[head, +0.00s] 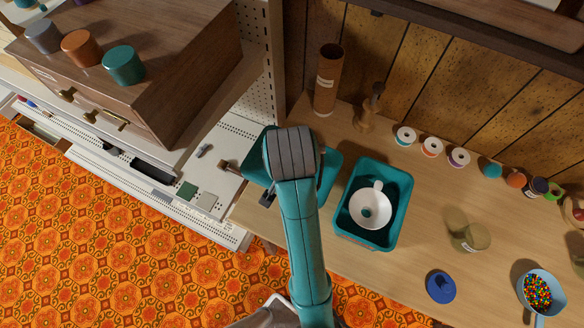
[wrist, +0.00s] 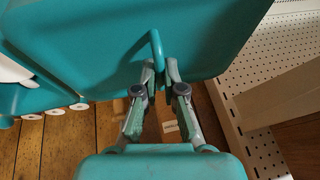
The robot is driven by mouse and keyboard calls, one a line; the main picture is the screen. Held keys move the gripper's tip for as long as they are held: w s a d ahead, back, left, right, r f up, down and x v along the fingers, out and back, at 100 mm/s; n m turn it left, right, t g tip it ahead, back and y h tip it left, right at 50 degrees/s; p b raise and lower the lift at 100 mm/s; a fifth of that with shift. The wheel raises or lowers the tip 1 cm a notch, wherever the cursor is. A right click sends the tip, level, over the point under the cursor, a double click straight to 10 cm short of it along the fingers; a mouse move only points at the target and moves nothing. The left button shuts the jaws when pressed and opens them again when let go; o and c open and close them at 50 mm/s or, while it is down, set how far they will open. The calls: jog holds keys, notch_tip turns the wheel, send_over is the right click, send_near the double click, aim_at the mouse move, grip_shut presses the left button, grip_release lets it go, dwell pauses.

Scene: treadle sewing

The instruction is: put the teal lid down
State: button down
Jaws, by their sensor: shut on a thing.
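The teal lid (wrist: 90,45) fills the top of the wrist view, with a looped handle (wrist: 157,48) on it. My gripper (wrist: 162,75) is shut on this handle. In the head view the lid (head: 331,168) shows on both sides of my arm, left of the open teal bin (head: 404,200). My arm covers the lid's middle and my fingers there. I cannot tell whether the lid touches the table. The bin holds a white cup-like piece (head: 366,212).
The wooden table (head: 420,265) has bare room right of the bin. A glass jar (head: 467,235), a blue disc (head: 441,287) and a bowl of beads (head: 540,292) stand there. A brown cylinder (head: 328,80) and spools (head: 431,147) line the back.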

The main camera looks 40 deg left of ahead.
notch_tip(320, 180, down, 9)
jog(key=shift+f, duration=0.1)
dwell(0.4)
jog(key=c, duration=1.3)
grip_release()
jog(key=shift+f, duration=0.1)
